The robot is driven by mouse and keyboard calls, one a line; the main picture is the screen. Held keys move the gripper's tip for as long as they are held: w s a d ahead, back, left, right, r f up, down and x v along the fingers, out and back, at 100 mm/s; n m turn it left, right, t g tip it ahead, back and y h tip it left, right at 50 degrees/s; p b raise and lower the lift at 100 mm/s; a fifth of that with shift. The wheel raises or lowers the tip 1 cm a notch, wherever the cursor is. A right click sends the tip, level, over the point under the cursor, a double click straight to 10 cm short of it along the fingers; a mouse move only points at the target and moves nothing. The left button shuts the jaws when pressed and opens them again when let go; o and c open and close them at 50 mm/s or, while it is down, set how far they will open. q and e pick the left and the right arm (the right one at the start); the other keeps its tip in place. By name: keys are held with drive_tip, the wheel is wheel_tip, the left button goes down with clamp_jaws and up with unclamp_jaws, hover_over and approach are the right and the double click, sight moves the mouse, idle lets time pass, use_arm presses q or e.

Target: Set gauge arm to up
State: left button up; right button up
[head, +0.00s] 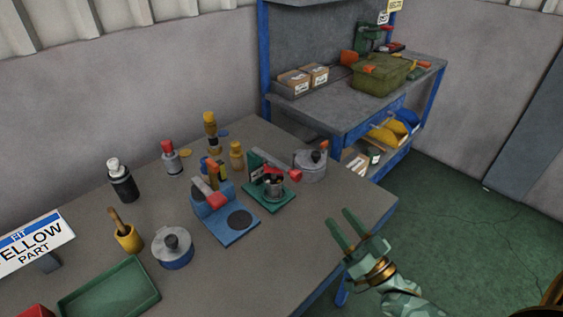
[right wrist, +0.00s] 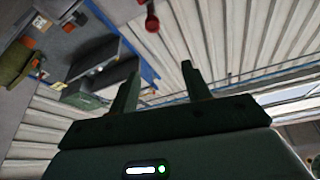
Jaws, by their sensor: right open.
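A blue fixture (head: 232,222) with a dark round pad stands on the table. A grey arm with a red tip (head: 214,200) leans over it at a low slant. Behind it to the right is a green fixture (head: 268,195) with a grey bar, a red-tipped lever (head: 294,175) and a dark round part. No label shows which of these is the gauge. My right gripper (head: 339,217) is open and empty, off the table's right edge and apart from both fixtures. In the right wrist view its fingers (right wrist: 160,70) are spread with nothing between them. My left gripper is out of view.
On the table (head: 300,235) are a lidded blue pot (head: 173,248), a grey pot (head: 310,165), a green tray (head: 108,292), a yellow cup (head: 128,238) and several bottles. A sign (head: 36,243) stands at left. A blue-framed workbench (head: 345,110) stands behind. The table's right front is clear.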

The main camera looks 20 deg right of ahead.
sight(299, 178)
drive_tip(key=w+a, duration=0.1)
drive_tip(key=w, duration=0.3)
drive_tip(key=w+b, duration=0.1)
drive_tip(key=w, duration=0.2)
drive_tip(key=w+a+b, duration=0.1)
drive_tip(key=w, duration=0.3)
drive_tip(key=shift+w+a+r, duration=0.25)
drive_tip(key=shift+w+a, duration=0.05)
drive_tip(key=shift+w, duration=0.05)
drive_tip(key=x, duration=0.4)
drive_tip(key=shift+r, duration=0.1)
drive_tip(key=shift+w+a+r, duration=0.15)
drive_tip(key=shift+w, duration=0.25)
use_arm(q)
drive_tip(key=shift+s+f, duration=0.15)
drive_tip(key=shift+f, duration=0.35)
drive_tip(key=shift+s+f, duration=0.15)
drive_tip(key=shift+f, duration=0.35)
use_arm(e)
drive_tip(key=shift+c, duration=0.3)
drive_tip(key=c, duration=1)
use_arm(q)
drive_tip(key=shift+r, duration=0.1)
